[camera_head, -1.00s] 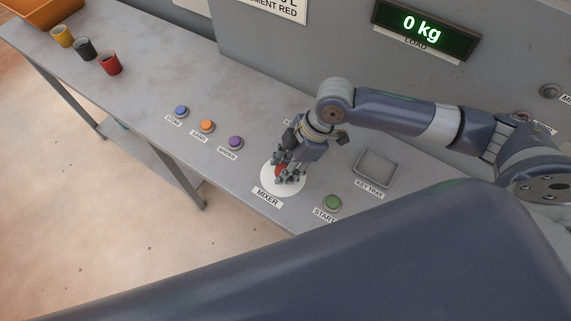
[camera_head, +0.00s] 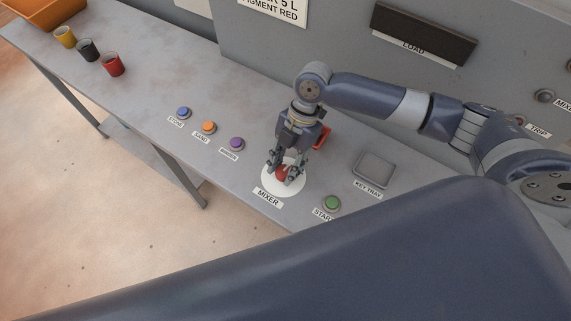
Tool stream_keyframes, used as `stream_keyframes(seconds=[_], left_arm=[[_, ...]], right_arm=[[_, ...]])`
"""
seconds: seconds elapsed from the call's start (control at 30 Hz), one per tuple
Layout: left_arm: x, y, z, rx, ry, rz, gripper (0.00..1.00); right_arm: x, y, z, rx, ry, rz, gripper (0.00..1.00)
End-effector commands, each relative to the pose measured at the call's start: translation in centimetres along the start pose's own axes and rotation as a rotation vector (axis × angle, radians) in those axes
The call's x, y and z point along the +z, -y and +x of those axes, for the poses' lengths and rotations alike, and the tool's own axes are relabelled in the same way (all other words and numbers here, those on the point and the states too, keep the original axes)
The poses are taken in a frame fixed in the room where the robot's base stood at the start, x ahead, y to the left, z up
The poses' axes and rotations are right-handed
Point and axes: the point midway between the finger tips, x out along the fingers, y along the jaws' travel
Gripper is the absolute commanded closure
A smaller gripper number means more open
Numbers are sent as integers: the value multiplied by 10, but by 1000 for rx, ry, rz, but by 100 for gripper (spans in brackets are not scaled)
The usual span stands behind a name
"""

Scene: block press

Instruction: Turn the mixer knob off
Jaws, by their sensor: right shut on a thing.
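The red mixer knob (camera_head: 283,174) sits on a round white plate (camera_head: 271,185) on the bench, above the MIXER label (camera_head: 268,197). My right gripper (camera_head: 285,175) reaches down over the plate and is shut on the knob, its fingers on either side. The fingers hide part of the knob, so which way it points cannot be told. My left gripper is not in view.
A green START button (camera_head: 332,203) and a key tray (camera_head: 374,169) lie right of the knob. Purple (camera_head: 237,143), orange (camera_head: 208,127) and blue (camera_head: 183,112) buttons lie left. A red object (camera_head: 321,138) stands behind my gripper.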

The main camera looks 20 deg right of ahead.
Motion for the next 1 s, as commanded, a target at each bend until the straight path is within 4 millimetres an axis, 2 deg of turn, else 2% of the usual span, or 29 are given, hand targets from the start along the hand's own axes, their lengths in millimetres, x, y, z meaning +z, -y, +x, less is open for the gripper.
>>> stream_keyframes(seconds=[0.6, 1.0], left_arm=[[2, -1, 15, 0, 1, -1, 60], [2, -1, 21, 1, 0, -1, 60]], right_arm=[[-1, -5, 2, -220, 1, -535, 90], [-2, -5, 2, -315, 1, -764, 90]])
